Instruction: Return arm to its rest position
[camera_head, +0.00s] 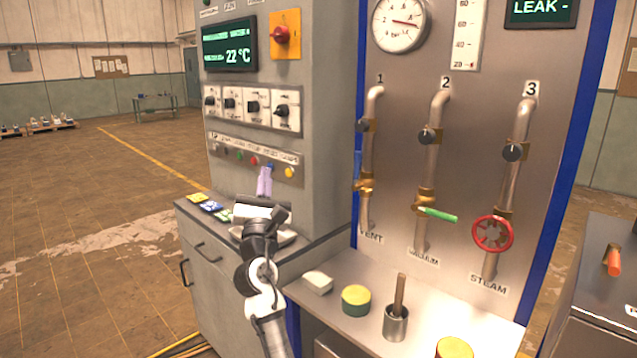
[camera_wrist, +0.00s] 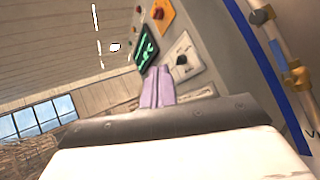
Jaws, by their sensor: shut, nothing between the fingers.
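My gripper (camera_head: 264,182) has pale purple fingers. They point up in front of the grey control cabinet (camera_head: 330,180), just below its row of coloured buttons. In the wrist view the two fingers (camera_wrist: 158,88) are together with nothing between them. My black and white arm rises from the bottom of the head view and is bent at the wrist. It hides part of the cabinet's low counter. I cannot tell how far the fingertips are from the panel.
A pipe panel stands right, with a green lever (camera_head: 437,214) and red handwheel (camera_head: 492,233). Its shelf holds a white block (camera_head: 317,282), a green and yellow round piece (camera_head: 356,299) and a metal cup (camera_head: 395,323) with a rod. The floor (camera_head: 90,220) at left is open.

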